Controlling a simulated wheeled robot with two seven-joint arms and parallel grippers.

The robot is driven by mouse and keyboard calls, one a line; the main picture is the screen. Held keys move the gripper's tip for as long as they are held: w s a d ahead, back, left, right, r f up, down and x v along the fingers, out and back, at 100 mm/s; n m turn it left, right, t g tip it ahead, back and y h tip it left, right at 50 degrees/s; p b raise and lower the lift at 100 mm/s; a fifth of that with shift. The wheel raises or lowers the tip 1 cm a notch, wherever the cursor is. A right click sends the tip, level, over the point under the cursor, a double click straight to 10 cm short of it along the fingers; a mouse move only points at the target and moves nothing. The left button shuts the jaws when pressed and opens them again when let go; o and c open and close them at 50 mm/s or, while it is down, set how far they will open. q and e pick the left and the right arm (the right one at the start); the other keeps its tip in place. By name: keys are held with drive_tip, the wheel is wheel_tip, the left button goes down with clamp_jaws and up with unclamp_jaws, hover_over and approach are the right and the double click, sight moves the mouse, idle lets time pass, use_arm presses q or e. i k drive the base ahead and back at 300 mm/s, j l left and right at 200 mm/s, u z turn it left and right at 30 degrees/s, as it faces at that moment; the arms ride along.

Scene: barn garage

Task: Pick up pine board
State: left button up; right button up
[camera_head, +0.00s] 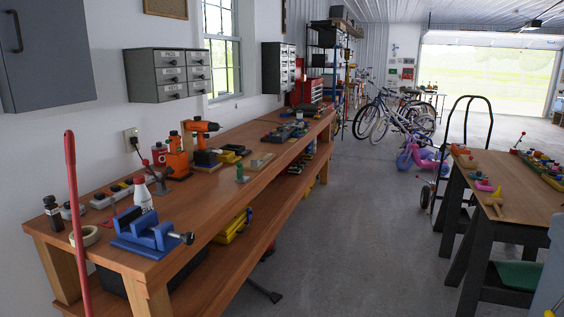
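A small pale wooden piece (262,160), which looks like the pine board, lies flat on the long wooden workbench (215,192) along the left wall. It is small in the picture, so its details are hard to tell. It lies near the middle of the bench top, to the right of the orange drill. A small green object (240,173) stands in front of it, towards the bench's front edge. Neither of my grippers shows in the head view.
A blue vise (145,232), white bottle (142,194) and orange drill (199,127) stand on the bench. A red pole (73,220) rises at the near left. A tool-covered table (515,178) and hand truck (466,140) stand right. The concrete floor (345,225) between is mostly clear.

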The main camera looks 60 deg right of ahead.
sight(249, 164)
drive_tip(key=z, duration=1.9)
drive_tip(key=i+l+u, duration=0.15)
drive_tip(key=i+l, duration=0.25)
drive_tip(key=i+l+u, duration=0.1)
drive_tip(key=i+l, duration=0.3)
drive_tip(key=i+l+u, duration=0.15)
drive_tip(key=i+l, duration=0.25)
drive_tip(key=i+l+u, duration=0.1)
drive_tip(key=i+l, duration=0.25)
drive_tip(key=l, duration=0.25)
drive_tip(key=i+l+u, duration=0.15)
drive_tip(key=i+l, duration=0.15)
drive_tip(key=l, duration=0.2)
drive_tip(key=i+l+u, duration=0.1)
drive_tip(key=i+l, duration=0.2)
drive_tip(key=l, duration=0.3)
drive_tip(key=i+l+u, duration=0.15)
drive_tip(key=i+l, duration=0.15)
drive_tip(key=l, duration=0.25)
drive_tip(key=i+l+u, duration=0.1)
drive_tip(key=i+l, duration=0.15)
drive_tip(key=l, duration=0.4)
